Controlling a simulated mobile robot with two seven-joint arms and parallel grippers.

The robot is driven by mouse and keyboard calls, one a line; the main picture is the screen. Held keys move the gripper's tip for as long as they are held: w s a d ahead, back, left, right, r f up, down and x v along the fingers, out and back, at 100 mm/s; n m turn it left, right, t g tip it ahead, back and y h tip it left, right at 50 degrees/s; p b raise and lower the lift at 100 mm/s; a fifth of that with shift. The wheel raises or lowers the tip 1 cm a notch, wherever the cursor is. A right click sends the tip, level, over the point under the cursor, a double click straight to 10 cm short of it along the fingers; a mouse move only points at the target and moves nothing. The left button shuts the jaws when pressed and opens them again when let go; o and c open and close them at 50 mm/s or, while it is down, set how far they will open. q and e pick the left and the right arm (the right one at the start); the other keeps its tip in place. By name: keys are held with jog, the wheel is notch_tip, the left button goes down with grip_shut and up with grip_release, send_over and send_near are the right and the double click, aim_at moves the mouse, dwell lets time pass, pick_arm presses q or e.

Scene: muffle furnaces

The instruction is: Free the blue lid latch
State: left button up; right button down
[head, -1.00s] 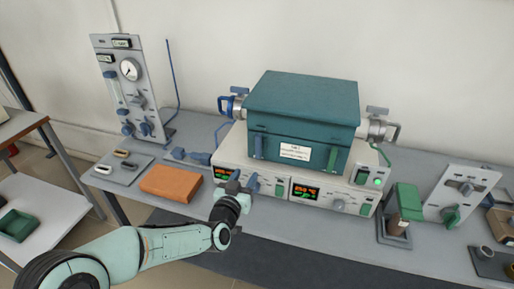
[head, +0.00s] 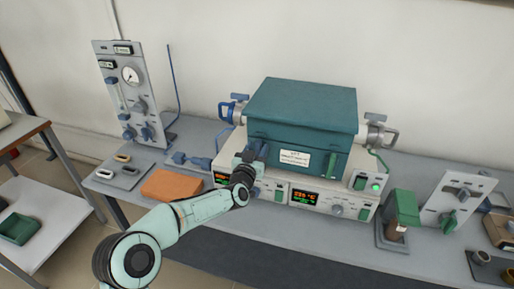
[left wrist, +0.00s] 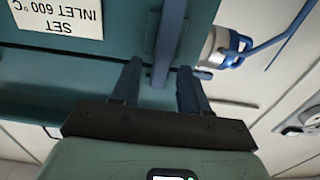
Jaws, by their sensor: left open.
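The teal furnace (head: 303,107) sits on a white control base, with a blue latch (head: 262,148) on the left of its front and a green latch (head: 331,161) on the right. My left gripper (head: 250,155) is at the front left of the furnace and partly covers the blue latch in the head view. In the left wrist view the blue latch (left wrist: 168,42) hangs as a bar between the two open fingers (left wrist: 160,75). A gap shows on either side of it, so the gripper is open and around its end. My right gripper is not in view.
The control base (head: 340,202) has lit displays and knobs below my gripper. Blue-handled fitting (head: 234,108) juts out left of the furnace. An orange block (head: 172,184) lies on the grey bench. A green-topped stand (head: 402,212) is at right.

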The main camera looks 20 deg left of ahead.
pick_arm(q)
jog(key=shift+w, duration=0.3)
grip_shut()
